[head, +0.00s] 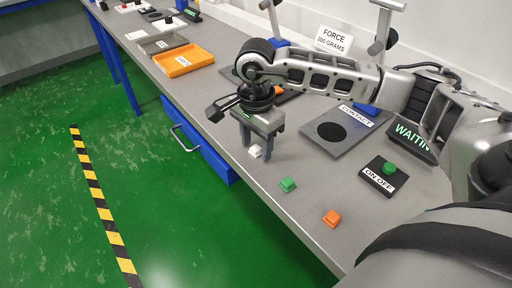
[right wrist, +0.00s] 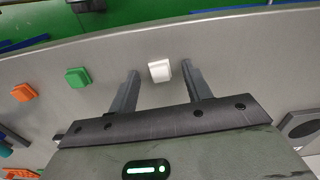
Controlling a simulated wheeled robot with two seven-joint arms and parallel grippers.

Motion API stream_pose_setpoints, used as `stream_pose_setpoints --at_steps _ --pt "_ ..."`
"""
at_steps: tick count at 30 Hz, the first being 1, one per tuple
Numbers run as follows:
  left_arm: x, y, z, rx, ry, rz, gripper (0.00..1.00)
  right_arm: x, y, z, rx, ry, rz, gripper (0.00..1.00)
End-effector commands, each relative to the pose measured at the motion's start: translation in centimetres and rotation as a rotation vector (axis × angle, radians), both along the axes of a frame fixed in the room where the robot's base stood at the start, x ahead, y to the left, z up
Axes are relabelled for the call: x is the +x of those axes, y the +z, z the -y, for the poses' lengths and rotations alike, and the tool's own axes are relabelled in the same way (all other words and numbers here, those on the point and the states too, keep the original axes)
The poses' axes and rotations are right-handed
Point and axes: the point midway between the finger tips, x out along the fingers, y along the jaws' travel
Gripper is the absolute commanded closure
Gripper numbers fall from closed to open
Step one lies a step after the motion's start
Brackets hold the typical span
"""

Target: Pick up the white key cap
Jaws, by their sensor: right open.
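The white key cap (head: 255,151) sits on the grey bench near its front edge. In the right wrist view the white key cap (right wrist: 160,71) lies between the two fingertips, with a gap on each side. My right gripper (head: 257,153) points down over it with its fingers apart and nothing held. The fingers also show in the right wrist view (right wrist: 160,78). My left gripper is not in view.
A green key cap (head: 288,184) and an orange key cap (head: 332,218) sit along the front edge. A contact pad (head: 331,131), an on/off button box (head: 384,176) and a display (head: 412,141) stand behind. An orange tray (head: 183,61) is farther left.

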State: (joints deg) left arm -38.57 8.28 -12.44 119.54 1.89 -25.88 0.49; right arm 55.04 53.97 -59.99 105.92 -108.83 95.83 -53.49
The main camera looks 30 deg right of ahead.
Motion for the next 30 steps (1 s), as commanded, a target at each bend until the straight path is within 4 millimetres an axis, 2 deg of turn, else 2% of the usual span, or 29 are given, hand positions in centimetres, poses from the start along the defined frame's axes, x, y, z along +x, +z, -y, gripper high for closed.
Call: stream_pose_setpoints --at_steps 5,6,9,11,23,30 --pt "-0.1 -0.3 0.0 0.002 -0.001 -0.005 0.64 0.0 -0.1 0.0 0.0 0.0 0.001 0.51" --pt "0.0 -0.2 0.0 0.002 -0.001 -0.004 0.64 0.0 0.0 0.0 0.0 0.0 0.001 0.56" --pt "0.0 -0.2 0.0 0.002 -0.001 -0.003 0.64 0.0 0.0 0.0 0.0 0.001 0.001 0.84" --pt "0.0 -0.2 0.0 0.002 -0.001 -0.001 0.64 0.0 0.0 0.0 0.0 0.001 0.001 0.98" --pt "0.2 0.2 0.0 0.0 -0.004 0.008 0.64 0.1 0.2 0.0 0.0 0.0 0.002 0.99" --pt "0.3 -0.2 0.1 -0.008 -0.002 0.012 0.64 0.2 2.3 0.0 0.001 0.001 0.007 0.99"
